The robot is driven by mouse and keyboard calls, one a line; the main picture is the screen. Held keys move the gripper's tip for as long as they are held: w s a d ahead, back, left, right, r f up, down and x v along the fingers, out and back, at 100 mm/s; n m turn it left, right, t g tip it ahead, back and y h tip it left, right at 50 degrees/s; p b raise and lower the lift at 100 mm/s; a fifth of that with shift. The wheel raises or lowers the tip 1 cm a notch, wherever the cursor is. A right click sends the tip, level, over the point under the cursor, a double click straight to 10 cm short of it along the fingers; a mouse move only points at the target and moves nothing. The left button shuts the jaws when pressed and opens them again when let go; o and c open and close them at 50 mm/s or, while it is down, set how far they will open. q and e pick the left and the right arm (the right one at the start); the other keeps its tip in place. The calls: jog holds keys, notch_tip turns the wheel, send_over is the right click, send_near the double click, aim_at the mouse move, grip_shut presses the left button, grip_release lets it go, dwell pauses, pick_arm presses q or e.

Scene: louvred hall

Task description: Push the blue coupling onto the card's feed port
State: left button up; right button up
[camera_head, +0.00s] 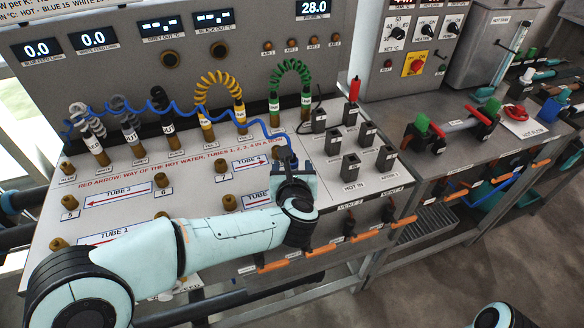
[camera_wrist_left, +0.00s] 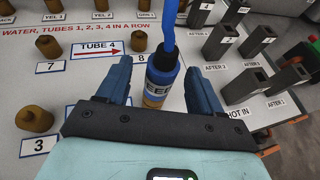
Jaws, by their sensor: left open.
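The blue coupling (camera_wrist_left: 163,75) stands between the fingers of my left gripper (camera_wrist_left: 158,68) in the left wrist view, with a small gap on each side. A blue hose (camera_wrist_left: 168,25) rises from its top. A brass part (camera_wrist_left: 155,101) shows at its lower end; I cannot tell whether it is the feed port or how deep the coupling sits. In the head view my left gripper (camera_head: 291,172) is over the white printed card (camera_head: 115,180), at the right end of the tube rows, and its fingers mostly hide the coupling. My right gripper is out of view.
Brass ports 7 (camera_wrist_left: 54,51) and 3 (camera_wrist_left: 34,119) stand left of the gripper. Dark square posts (camera_wrist_left: 252,86) stand close on its right.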

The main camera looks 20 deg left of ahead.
aim_at(293, 166)
pick_arm(q)
jog(key=r, duration=0.1)
jog(key=s+r+p, duration=0.1)
jog(key=s+r, duration=0.1)
jog(key=shift+s+d+r+p, duration=0.15)
jog(key=shift+d+r+p, duration=0.2)
jog(key=shift+r+p, duration=0.05)
jog(key=shift+s+d+r+p, duration=0.1)
jog(key=shift+s+r+p, duration=0.3)
jog(key=shift+r, duration=0.2)
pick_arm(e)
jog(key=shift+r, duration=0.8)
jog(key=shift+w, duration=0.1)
